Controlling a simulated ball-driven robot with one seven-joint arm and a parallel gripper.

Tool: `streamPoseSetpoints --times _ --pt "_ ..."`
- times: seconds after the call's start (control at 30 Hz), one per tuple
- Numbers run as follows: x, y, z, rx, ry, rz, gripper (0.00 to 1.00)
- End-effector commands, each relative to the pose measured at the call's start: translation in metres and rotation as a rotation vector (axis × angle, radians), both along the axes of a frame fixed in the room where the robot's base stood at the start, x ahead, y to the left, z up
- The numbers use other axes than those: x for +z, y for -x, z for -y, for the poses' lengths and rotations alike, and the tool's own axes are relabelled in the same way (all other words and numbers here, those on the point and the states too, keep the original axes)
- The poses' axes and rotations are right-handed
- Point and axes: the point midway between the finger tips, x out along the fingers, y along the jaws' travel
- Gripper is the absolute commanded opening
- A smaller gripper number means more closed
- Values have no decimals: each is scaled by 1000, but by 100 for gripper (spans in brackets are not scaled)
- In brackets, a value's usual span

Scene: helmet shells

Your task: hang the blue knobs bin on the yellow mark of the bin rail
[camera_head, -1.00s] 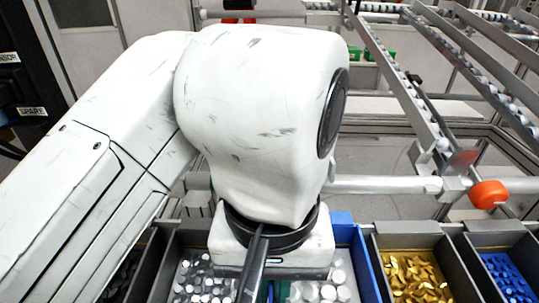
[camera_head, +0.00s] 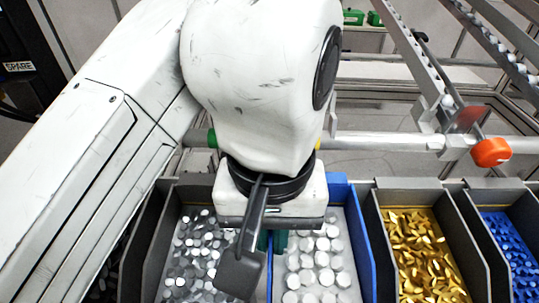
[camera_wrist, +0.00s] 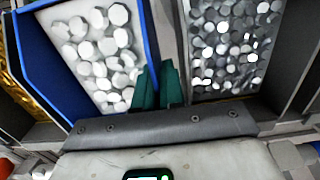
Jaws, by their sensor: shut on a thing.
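The blue bin (camera_head: 364,250) holds white round knobs and stands between a grey bin of metal pieces and a grey bin of brass pieces. In the wrist view the blue bin (camera_wrist: 35,62) is at the left. My gripper (camera_head: 271,240) points down at the bin's side wall; its green fingers (camera_wrist: 158,86) close on the blue wall beside the knobs. The bin rail (camera_head: 385,141) runs behind the row. A small yellow mark (camera_head: 318,136) shows on it just right of my wrist. My wrist hides much of the rail and the bin's back edge, so I cannot tell whether they touch.
The grey bin of metal pieces (camera_head: 152,262) is close at the left. The brass pieces' bin (camera_head: 468,262) and a bin of blue pieces (camera_head: 510,250) are at the right. An orange knob (camera_head: 491,152) and sloping roller rails (camera_head: 415,75) are at the back right.

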Motion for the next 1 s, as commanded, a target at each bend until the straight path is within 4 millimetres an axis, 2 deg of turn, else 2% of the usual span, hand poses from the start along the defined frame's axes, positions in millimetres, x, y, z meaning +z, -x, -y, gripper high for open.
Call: streamPoseSetpoints --times 0.07,0.1,0.4,0.77,1.0 --pt "-1 -2 0 1 1 7 0" --pt "-1 -2 0 1 1 8 10" --pt "0 -1 0 1 0 3 38" --pt "3 -1 0 1 0 2 38" --pt "23 -1 0 1 0 2 38"
